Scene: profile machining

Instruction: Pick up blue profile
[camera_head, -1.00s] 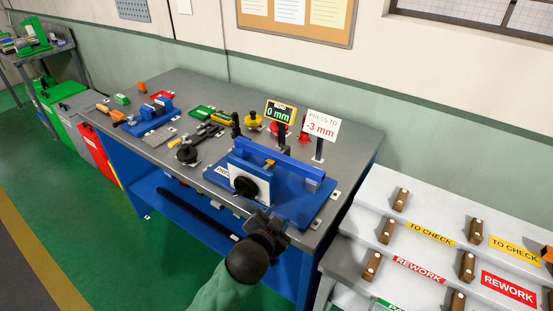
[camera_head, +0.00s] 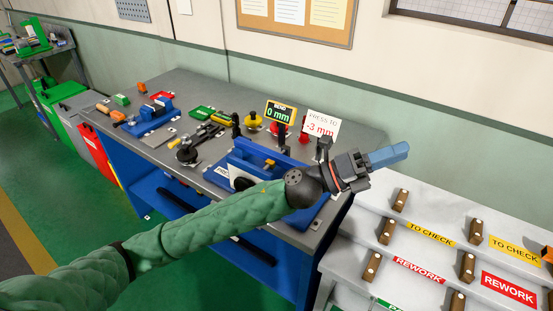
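My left arm reaches across the front of the workbench. Its gripper (camera_head: 364,165) is over the bench's right end, pointing right. A short block-like blue piece (camera_head: 389,155) sticks out from its fingertips and looks gripped; it appears to be the blue profile, with its near end hidden by the fingers. A blue bar (camera_head: 262,153) also shows on the blue press fixture (camera_head: 222,174), partly covered by my arm. My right gripper is not in view.
The grey workbench (camera_head: 190,88) carries a blue vise (camera_head: 152,120), tools, and signs reading "0 mm" (camera_head: 280,112) and "-3 mm" (camera_head: 320,124). A stepped white rack (camera_head: 385,185) with brown blocks and TO CHECK and REWORK labels stands at the right.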

